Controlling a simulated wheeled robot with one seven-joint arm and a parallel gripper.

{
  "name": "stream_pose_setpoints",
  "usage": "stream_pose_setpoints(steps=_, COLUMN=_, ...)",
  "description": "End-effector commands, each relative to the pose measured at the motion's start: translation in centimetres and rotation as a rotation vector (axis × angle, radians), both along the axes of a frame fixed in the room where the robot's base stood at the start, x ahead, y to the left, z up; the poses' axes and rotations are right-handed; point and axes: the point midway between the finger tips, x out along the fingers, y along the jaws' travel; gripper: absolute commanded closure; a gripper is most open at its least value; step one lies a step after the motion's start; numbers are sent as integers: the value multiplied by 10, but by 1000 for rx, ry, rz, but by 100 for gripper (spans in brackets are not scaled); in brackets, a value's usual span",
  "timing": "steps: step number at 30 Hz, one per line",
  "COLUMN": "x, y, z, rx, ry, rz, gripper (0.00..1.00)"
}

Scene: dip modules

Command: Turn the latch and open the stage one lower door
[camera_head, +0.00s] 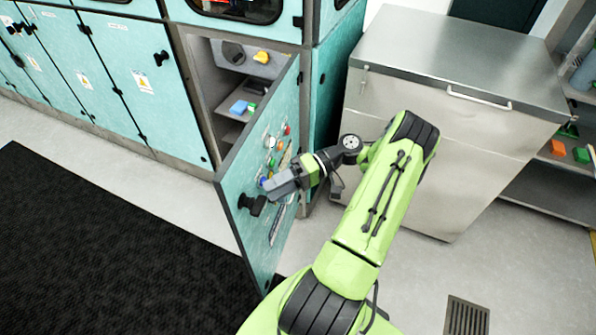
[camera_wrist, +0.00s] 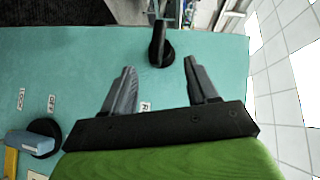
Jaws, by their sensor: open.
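The teal stage one lower door (camera_head: 240,175) stands swung wide open from the cabinet, with its outer face toward my arm. The black latch (camera_head: 253,204) is near its free edge; in the wrist view the latch (camera_wrist: 160,42) stands up just beyond and between the fingertips. My gripper (camera_head: 272,187) is beside the outer face. In the wrist view my gripper (camera_wrist: 157,78) is open with its two grey fingers apart and nothing between them. Whether a finger touches the door is unclear.
The open cabinet compartment (camera_head: 225,118) shows shelves with a blue block (camera_head: 238,106) and a yellow item (camera_head: 261,57). The door carries coloured controls (camera_head: 270,142). A steel cabinet (camera_head: 440,130) stands to the right. Pale floor and a dark mat (camera_head: 100,245) lie clear in front.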

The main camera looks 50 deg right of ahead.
Motion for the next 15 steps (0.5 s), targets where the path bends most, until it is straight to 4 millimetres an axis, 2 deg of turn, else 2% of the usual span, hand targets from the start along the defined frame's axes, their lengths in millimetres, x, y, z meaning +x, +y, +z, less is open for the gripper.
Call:
stream_pose_setpoints(steps=1, x=-5, y=-14, z=6, rx=1, ry=-6, rz=-6, gripper=42)
stream_pose_setpoints(steps=6, x=-21, y=-50, z=13, rx=0, ry=-9, rz=-8, gripper=42)
stream_pose_setpoints(steps=15, x=-35, y=-81, z=18, rx=1, ry=-5, rz=-1, gripper=42)
